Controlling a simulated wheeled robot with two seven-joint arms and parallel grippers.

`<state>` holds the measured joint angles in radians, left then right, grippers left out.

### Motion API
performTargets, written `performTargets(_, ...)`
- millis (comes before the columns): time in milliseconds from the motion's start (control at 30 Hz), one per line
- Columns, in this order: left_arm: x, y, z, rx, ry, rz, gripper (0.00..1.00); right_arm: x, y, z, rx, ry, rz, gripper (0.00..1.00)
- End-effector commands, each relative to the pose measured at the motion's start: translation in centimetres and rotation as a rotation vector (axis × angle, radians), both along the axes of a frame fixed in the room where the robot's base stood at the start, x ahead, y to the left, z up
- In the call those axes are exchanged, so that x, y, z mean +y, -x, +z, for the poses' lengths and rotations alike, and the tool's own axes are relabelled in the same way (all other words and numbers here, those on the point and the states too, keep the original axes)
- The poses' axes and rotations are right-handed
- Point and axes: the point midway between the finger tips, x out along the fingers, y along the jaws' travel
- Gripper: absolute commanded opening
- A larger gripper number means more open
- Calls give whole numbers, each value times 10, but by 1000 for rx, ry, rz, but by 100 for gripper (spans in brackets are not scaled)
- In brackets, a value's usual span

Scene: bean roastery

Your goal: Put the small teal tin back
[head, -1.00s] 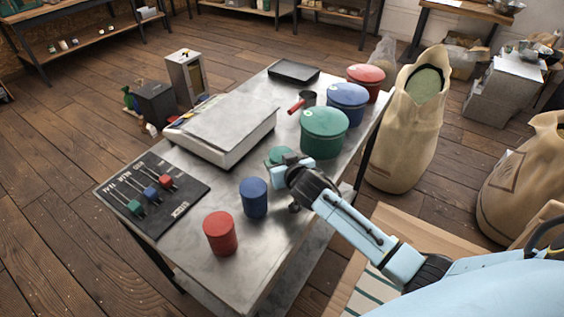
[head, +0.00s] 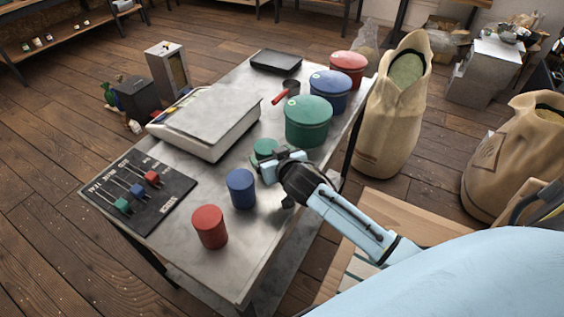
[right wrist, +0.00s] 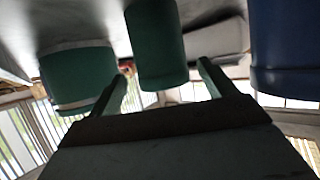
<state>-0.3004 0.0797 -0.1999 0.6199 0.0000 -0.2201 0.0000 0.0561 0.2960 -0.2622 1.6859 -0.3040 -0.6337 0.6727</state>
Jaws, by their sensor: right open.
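The small teal tin (head: 264,147) stands upright on the metal table, behind the small blue tin (head: 241,188) and in front of the large green lidded tin (head: 308,122). My right gripper (head: 272,161) is open beside it and hides its lower part in the head view. In the right wrist view, the picture is upside down; the teal tin (right wrist: 155,45) shows between the two spread fingers of my right gripper (right wrist: 163,74), at or just beyond their tips. I cannot tell whether they touch it. My left gripper is not in view.
A small red tin (head: 209,227) stands near the table's front edge. A black board (head: 170,206) with coloured sliders lies at left, a grey flat-topped box (head: 208,125) behind it. Large blue (head: 330,90) and red (head: 348,68) tins line the right edge, with a red-handled scoop (head: 286,92) nearby.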

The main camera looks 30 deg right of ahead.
Motion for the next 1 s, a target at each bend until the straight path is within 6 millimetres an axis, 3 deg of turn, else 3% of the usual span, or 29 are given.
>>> performTargets(200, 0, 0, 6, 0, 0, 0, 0, 4, 41, 19, 0, -1, 0, 83)
performTargets(400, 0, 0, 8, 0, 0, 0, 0, 6, 67, 30, 0, 0, 0, 83)
performTargets(600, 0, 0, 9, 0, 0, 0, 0, 7, 78, 36, 0, 1, -2, 83)
performTargets(1000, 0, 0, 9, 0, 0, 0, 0, 7, 78, 36, 0, 0, -1, 83)
